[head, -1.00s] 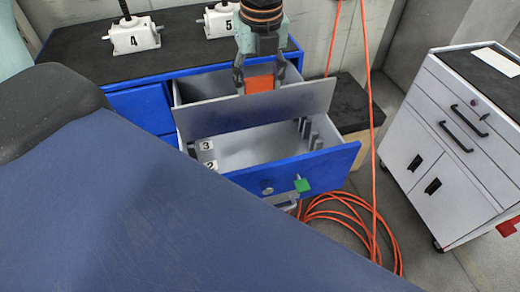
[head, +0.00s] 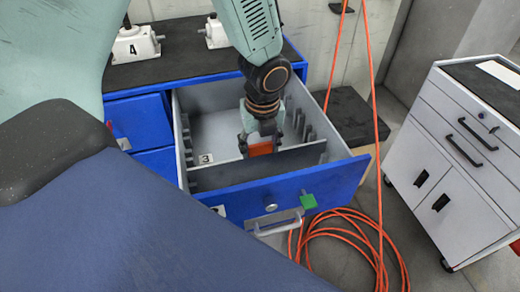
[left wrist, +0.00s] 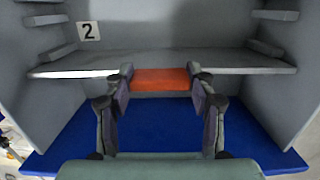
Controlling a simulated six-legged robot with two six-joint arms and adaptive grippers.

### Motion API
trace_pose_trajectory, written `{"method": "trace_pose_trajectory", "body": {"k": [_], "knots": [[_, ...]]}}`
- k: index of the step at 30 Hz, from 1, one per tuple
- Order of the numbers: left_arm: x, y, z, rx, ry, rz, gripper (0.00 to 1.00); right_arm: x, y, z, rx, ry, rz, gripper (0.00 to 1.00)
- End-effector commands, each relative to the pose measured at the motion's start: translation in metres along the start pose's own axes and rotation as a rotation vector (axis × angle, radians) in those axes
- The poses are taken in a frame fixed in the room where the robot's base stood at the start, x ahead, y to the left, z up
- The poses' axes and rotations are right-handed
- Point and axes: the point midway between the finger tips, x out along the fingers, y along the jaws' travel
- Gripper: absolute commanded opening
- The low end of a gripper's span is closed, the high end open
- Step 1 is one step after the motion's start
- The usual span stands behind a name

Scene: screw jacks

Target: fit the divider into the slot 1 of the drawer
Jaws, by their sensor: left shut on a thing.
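The divider (head: 222,173) is a thin grey plate with an orange grip tab (head: 260,149). It stands across the open drawer (head: 312,182), close behind the blue front, its ends near the side walls. My left gripper (head: 262,142) is shut on the orange tab from above. In the left wrist view the divider (left wrist: 232,66) shows nearly edge-on, with the gripper's fingers (left wrist: 160,82) on both sides of its tab. My right gripper is not in view.
Slot ribs (head: 303,124) line the drawer's side walls, and a label 3 (head: 206,158) shows behind the divider. Orange hose (head: 345,235) lies on the floor. A white cabinet (head: 450,165) stands right.

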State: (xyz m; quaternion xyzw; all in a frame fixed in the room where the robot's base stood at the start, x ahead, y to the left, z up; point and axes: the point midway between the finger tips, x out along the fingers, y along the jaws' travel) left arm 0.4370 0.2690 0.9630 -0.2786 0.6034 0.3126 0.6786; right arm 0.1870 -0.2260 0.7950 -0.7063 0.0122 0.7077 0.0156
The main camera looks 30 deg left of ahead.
Motion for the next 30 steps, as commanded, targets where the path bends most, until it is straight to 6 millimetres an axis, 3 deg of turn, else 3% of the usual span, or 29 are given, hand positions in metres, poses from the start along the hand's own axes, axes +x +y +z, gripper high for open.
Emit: {"method": "trace_pose_trajectory", "body": {"k": [2, 13, 14, 22, 30], "knots": [[0.0092, -0.0001, -0.0011, 0.0, 0.0, 0.0, 0.0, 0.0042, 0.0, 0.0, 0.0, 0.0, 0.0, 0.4], [0.0115, -0.0002, -0.0013, 0.0, 0.0, -0.001, 0.0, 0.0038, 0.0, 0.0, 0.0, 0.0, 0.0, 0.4], [0.012, 0.0, -0.0015, 0.0, 0.0, 0.0, 0.57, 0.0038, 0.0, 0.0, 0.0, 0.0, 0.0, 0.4], [0.0113, -0.0001, -0.0013, 0.0, 0.0, 0.0, 0.79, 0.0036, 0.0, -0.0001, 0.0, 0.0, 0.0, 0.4], [0.011, -0.0001, -0.0012, 0.0, 0.0, -0.001, 0.79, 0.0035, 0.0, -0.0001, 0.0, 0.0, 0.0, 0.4]]}}
